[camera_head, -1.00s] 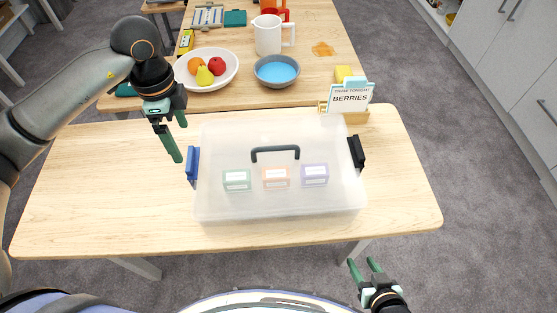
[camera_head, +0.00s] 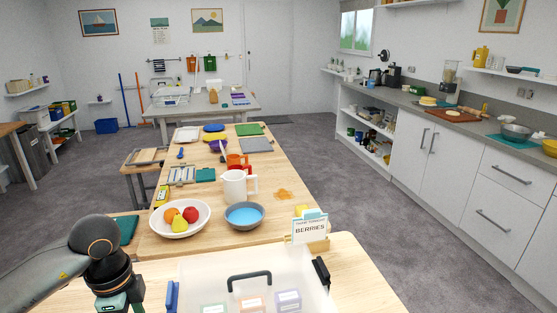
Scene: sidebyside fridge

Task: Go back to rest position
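My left gripper's wrist shows at the lower left of the head view, beside the clear lidded box (camera_head: 205,268). Its fingers are cut off by the bottom edge. My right gripper is out of view. The box sits on the near wooden table (camera_head: 350,262), with a dark handle (camera_head: 249,281) on its lid, a blue latch (camera_head: 172,296) on its left and a black latch (camera_head: 321,273) on its right. Several small coloured boxes show through it.
A fruit bowl (camera_head: 180,231), a blue-filled bowl (camera_head: 245,216), a white pitcher (camera_head: 236,187) and a BERRIES sign (camera_head: 310,229) stand beyond the box. A counter with white cabinets (camera_head: 437,166) runs along the right. Grey floor (camera_head: 345,205) is open between.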

